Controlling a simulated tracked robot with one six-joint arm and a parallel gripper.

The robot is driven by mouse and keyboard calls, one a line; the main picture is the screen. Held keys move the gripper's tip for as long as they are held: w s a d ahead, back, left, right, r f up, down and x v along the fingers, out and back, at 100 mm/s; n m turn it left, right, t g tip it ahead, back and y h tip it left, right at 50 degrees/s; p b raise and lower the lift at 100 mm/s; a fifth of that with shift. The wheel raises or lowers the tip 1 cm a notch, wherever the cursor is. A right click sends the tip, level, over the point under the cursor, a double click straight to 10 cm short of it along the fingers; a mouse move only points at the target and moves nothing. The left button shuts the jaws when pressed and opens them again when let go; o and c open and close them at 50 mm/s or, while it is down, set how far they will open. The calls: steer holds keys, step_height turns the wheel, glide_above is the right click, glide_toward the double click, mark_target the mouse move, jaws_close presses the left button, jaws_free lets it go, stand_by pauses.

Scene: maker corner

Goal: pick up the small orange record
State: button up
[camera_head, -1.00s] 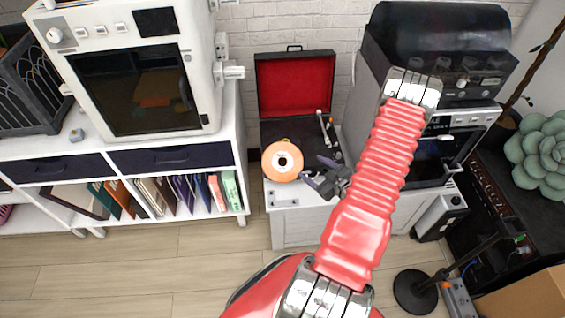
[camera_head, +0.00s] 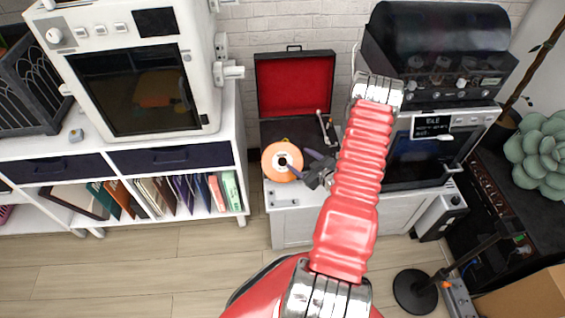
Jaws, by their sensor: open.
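The small orange record (camera_head: 270,164) has a white label and a dark centre hole. It lies at the front left of the open record player (camera_head: 297,130), which has a red-lined lid. My gripper (camera_head: 300,166) is open, with its dark fingers pointing left at the record's right edge. One fingertip overlaps the record's right side in this view. I cannot tell whether it touches the record or is above it. My red arm hides part of the area to the right of the player.
The tonearm (camera_head: 323,127) stands at the player's right, close behind my gripper. A white cabinet (camera_head: 290,226) carries the player. A white shelf unit (camera_head: 236,150) with record sleeves is to the left. A dark-topped machine (camera_head: 440,60) stands to the right.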

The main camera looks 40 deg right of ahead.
mark_target(291, 154)
steer(key=shift+x, duration=2.6)
steer(key=shift+c, duration=0.3)
steer(key=c, duration=0.8)
steer(key=shift+r, duration=0.1)
step_height(291, 154, up, 10)
